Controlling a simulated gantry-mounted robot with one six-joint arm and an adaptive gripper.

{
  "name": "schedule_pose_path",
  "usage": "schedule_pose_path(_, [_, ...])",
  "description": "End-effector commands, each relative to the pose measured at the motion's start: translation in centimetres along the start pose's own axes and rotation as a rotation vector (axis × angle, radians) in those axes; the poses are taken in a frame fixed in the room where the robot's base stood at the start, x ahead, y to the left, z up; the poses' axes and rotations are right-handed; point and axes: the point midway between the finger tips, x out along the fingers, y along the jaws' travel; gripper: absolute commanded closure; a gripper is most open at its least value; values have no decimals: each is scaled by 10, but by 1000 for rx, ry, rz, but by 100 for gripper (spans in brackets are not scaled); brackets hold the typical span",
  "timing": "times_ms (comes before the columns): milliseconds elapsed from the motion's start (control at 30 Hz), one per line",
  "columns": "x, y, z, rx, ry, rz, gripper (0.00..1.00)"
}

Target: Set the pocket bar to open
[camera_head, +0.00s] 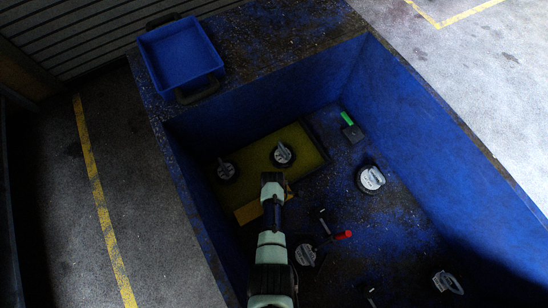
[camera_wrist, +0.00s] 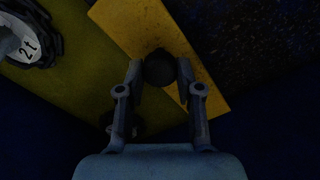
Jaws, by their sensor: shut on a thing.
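A yellow bar (camera_wrist: 165,45) lies slanted across the edge of the olive-yellow platform in the wrist view. Part of it also shows left of my arm in the head view (camera_head: 250,212). I take it to be the pocket bar. A dark round knob (camera_wrist: 159,68) stands on the bar. My gripper (camera_wrist: 160,78) has one finger on each side of the knob and is shut on it. In the head view my arm hides the fingers and the knob. I cannot tell from these views which setting the bar is at.
The platform (camera_head: 245,170) carries two round pieces with grey handles (camera_head: 283,155) (camera_head: 226,171); one, marked 2t, shows in the wrist view (camera_wrist: 30,47). A similar piece (camera_head: 371,179), a green-and-black item (camera_head: 350,125) and a red-handled tool (camera_head: 340,235) lie right. Blue walls (camera_head: 440,125) enclose this.

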Motion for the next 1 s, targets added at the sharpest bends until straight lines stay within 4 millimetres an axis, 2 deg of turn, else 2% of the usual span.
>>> schedule_pose_path(100, [0,0,0,-2,-1,-1,100])
schedule_pose_path(133, [0,0,0,-2,-1,-1,63])
schedule_pose_path(267, [0,0,0,-1,-1,-1,42])
schedule_pose_path(300, [0,0,0,-1,-1,-1,39])
schedule_pose_path(667, [-5,0,0,0,0,0,39])
schedule_pose_path(833, [-29,1,0,0,0,4,39])
schedule_pose_path(1000, [-71,1,0,0,0,5,39])
